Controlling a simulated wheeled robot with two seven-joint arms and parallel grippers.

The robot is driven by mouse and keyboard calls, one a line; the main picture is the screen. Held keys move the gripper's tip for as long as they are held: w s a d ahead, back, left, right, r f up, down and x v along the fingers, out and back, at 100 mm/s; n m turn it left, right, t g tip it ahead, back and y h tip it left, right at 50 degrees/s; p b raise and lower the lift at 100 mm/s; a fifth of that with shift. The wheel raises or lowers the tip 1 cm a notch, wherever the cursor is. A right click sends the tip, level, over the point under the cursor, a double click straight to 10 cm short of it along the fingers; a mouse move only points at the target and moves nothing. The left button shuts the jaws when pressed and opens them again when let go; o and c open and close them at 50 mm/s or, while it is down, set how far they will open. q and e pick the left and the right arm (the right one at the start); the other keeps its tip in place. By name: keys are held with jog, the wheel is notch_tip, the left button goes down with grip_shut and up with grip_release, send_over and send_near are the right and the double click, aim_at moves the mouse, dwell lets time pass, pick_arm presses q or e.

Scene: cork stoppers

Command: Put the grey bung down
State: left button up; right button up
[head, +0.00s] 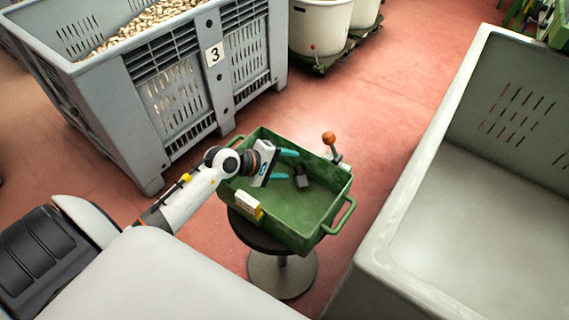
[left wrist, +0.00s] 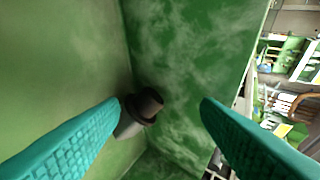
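The grey bung (head: 301,176) has a dark end and lies in the green tray (head: 313,212), just beyond my left gripper's fingertips. In the left wrist view the bung (left wrist: 143,106) sits against or close to a green tray wall, beside the left-hand fingertip. I cannot tell whether that finger touches it. My left gripper (head: 287,165) reaches into the tray from the left. Its teal fingers are spread wide with nothing between them; the gripper also shows in the left wrist view (left wrist: 160,103). My right gripper is not in view.
The tray rests on a round stool (head: 283,268). An orange-knobbed lever (head: 329,139) stands at its far rim. A large grey crate (head: 146,105) marked 3 stands behind left, and an empty pale bin (head: 480,220) on the right. White tubs (head: 320,28) stand behind.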

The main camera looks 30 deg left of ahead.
pick_arm(q)
jog(key=shift+r, duration=0.1)
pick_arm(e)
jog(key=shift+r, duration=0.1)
pick_arm(q)
jog(key=shift+r, duration=0.15)
jog(key=shift+s+a+r+p, duration=0.35)
jog(key=shift+s+r+p, duration=0.2)
jog(key=shift+r+p, duration=0.2)
jog(key=v, duration=1)
jog(key=shift+s+r, duration=0.15)
jog(key=shift+s, duration=0.05)
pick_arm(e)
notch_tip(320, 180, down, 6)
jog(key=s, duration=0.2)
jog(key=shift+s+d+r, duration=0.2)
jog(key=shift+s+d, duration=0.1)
